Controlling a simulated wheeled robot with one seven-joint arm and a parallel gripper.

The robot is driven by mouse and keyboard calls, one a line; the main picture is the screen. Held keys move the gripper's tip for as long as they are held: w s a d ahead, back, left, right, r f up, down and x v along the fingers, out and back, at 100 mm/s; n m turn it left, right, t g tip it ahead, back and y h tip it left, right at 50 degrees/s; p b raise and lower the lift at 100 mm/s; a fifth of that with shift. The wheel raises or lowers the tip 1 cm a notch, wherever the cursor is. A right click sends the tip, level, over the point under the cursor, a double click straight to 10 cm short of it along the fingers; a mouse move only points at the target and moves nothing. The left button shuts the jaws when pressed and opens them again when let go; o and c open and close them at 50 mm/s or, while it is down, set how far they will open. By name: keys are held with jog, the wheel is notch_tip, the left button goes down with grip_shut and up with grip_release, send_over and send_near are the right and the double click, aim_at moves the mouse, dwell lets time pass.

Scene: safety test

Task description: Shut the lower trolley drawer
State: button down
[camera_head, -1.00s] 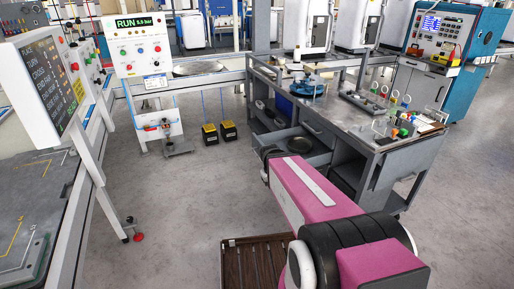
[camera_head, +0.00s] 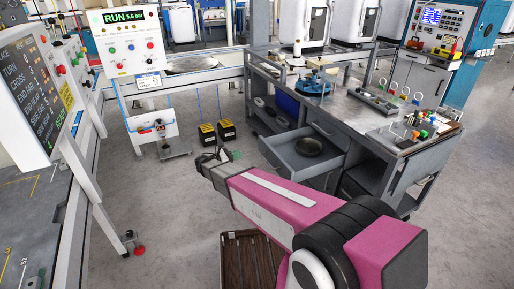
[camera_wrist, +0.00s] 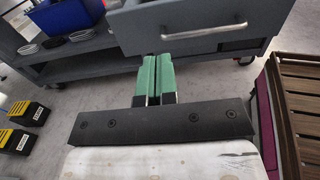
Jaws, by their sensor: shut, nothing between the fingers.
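The grey trolley (camera_head: 372,150) has an open drawer (camera_head: 292,167) pulled out toward the left, with a dark round pan (camera_head: 309,146) inside. In the wrist view the drawer's grey front (camera_wrist: 133,28) and its silver bar handle (camera_wrist: 204,32) lie beyond my fingers. My gripper (camera_head: 228,153) is to the left of the open drawer in the head view. In the wrist view my gripper (camera_wrist: 158,76) has its green fingers side by side, shut and empty. The fingertips appear just short of the drawer's lower edge; contact cannot be told.
Another trolley drawer (camera_head: 326,131) looks shut. Tools and a blue device (camera_head: 313,84) stand on the trolley top. A brown slatted thing (camera_head: 240,262) lies near my arm. Two yellow-black boxes (camera_head: 207,134) stand on the floor to the left.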

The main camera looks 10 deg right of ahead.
aim_at(267, 146)
jog(key=x, duration=1.4)
jog(key=shift+d, duration=0.1)
jog(key=x, duration=2.7)
jog(key=shift+w+d+f, duration=0.15)
jog(key=shift+d, duration=0.15)
